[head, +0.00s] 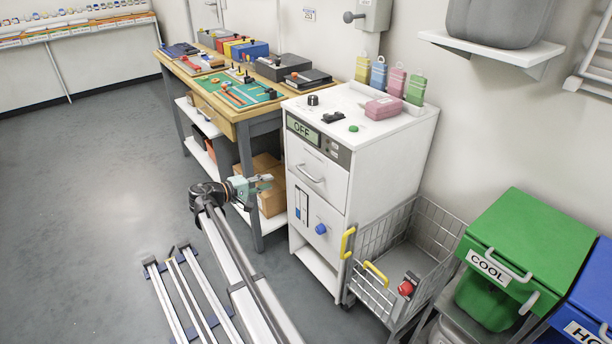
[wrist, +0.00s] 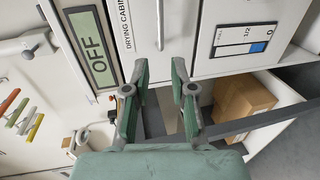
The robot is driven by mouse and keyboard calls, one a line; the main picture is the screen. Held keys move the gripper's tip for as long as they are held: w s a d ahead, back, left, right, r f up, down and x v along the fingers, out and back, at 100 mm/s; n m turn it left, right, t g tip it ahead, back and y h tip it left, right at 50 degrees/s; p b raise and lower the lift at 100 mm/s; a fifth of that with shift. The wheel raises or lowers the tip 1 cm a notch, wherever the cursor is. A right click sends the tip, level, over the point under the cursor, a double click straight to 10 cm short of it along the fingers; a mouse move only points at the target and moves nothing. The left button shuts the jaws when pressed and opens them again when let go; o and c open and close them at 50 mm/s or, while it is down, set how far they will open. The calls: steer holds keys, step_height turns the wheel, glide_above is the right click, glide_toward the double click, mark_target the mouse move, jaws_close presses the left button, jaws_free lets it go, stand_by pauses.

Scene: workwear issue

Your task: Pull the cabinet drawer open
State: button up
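The white cabinet (head: 392,160) stands right of centre in the head view, with an "OFF" display at its top. Its drawer (head: 327,190), below the display, looks shut and has a bar handle (head: 311,175). In the wrist view the handle (wrist: 160,22) shows at the top, in line with the gap between my fingers. My gripper (head: 268,183) is in front of the cabinet, left of the handle and apart from it. In the wrist view my gripper (wrist: 158,75) is open, with nothing between the fingers.
A lower door with a blue knob (head: 320,229) is under the drawer. A wire basket cart (head: 437,234) with yellow handles stands at the cabinet's right. A workbench (head: 212,98) with a cardboard box (head: 271,199) beneath is at its left. The floor (head: 100,180) at left is clear.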

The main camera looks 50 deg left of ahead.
mark_target(306, 173)
steer(key=x, duration=1.7)
steer(key=shift+w+d, duration=0.2)
steer(key=shift+d, duration=0.05)
jaws_close()
